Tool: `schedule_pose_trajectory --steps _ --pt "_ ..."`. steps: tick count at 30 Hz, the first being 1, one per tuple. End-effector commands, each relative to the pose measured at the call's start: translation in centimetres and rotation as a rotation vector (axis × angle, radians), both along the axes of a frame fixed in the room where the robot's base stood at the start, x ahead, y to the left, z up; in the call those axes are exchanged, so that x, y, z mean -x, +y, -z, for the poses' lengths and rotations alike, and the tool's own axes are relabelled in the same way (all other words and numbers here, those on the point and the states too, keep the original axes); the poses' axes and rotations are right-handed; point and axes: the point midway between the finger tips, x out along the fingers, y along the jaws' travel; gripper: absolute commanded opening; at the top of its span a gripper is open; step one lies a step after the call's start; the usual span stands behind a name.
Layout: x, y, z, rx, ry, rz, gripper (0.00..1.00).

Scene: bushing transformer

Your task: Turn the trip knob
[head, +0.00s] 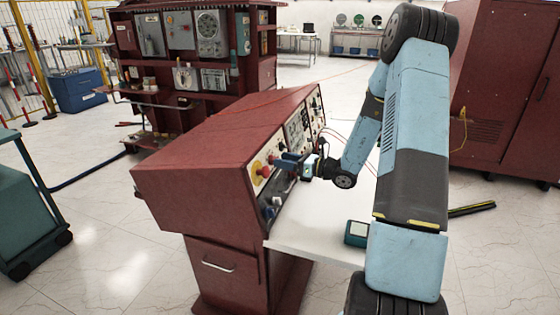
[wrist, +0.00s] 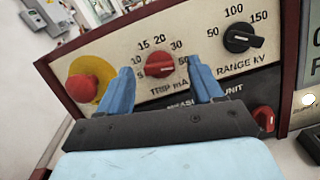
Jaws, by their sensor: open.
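In the head view my gripper (head: 290,160) is at the front panel of the dark red console (head: 215,145), and the knob is hidden there.
A red emergency button (wrist: 83,88) on a yellow disc is left of the knob. A black range knob (wrist: 238,38) is to the right, and another red knob (wrist: 264,118) is lower right. A white worktop (head: 320,238) lies below the panel, with a small teal box (head: 356,233) on it.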

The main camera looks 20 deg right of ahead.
Motion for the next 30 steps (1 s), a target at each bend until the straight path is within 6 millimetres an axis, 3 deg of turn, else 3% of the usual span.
schedule_pose_trajectory --steps 6,15,30 --pt "-0.88 1.09 -0.02 -0.001 -0.001 0.000 0.66" --pt "-0.97 1.22 -0.02 0.000 0.000 0.000 0.66" --pt "-1.00 1.20 -0.03 0.001 -0.001 0.001 0.18"
